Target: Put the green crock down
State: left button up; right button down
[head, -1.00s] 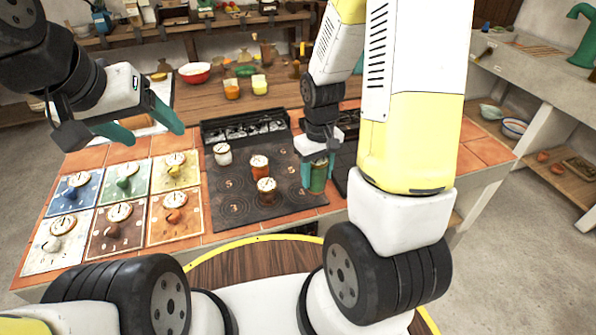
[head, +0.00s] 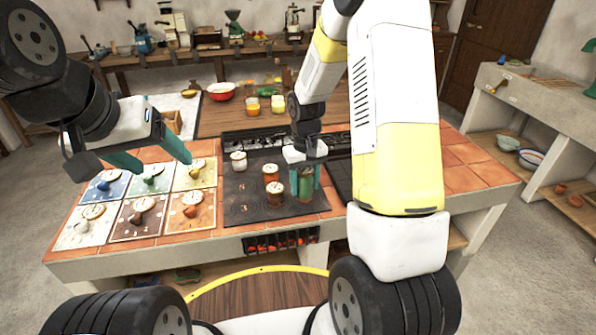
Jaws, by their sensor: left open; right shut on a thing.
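My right gripper (head: 306,178) points down and is shut on the green crock (head: 304,190), whose sides are partly hidden by the teal fingers. The crock is upright at the right part of the black hob plate (head: 245,209), just right of a brown-red crock. I cannot tell whether its base touches the plate. A white crock (head: 238,162), an orange-red crock (head: 269,173) and the brown-red crock (head: 275,196) stand on the same plate. My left gripper (head: 166,167) is open and empty, above the coloured tiles at the left.
Several coloured tiles with round dials and small items, including a blue one (head: 88,198), cover the counter's left. A grate (head: 262,140) lies behind the hob plate. Orange and yellow jars (head: 252,106) and a red bowl (head: 221,91) stand on the wooden table behind. Terracotta tiles (head: 470,178) at right are clear.

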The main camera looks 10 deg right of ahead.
jog(key=w, duration=0.1)
jog(key=w+d, duration=0.1)
jog(key=w, duration=0.1)
jog(key=shift+w+d+f, duration=0.1)
jog(key=shift+w+d, duration=0.15)
jog(key=shift+w+d+f, duration=0.1)
jog(key=shift+w+f, duration=0.1)
jog(key=shift+f, duration=1.6)
jog(key=c, duration=0.7)
grip_release()
jog(key=shift+f, duration=0.15)
jog(key=shift+o, duration=0.2)
